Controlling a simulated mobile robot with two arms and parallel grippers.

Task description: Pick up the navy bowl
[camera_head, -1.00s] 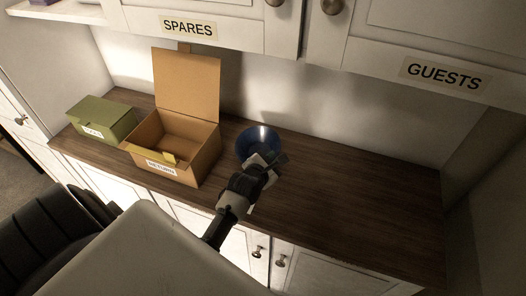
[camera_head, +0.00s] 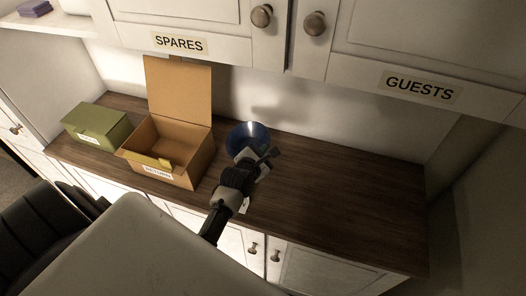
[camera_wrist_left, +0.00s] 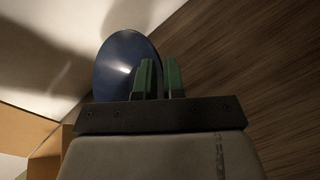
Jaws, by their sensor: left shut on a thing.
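The navy bowl (camera_head: 246,134) is at the back of the dark wooden counter, just right of the open cardboard box. Its glossy inside faces up in the head view. My left gripper (camera_head: 254,160) is at its near side, shut on the rim. In the left wrist view the bowl (camera_wrist_left: 115,62) reaches in behind one green finger, and its edge lies between the two fingers of the gripper (camera_wrist_left: 160,75). The gripper hides part of the near rim. The bowl's underside is hidden, so I cannot tell for sure whether it is clear of the counter. My right gripper is not in view.
The open cardboard box (camera_head: 190,169) stands left of the bowl, lid upright. A green box (camera_head: 97,122) is farther left. Cabinets labelled SPARES (camera_head: 179,44) and GUESTS (camera_head: 422,88) hang above. The counter (camera_head: 350,195) is bare to the right.

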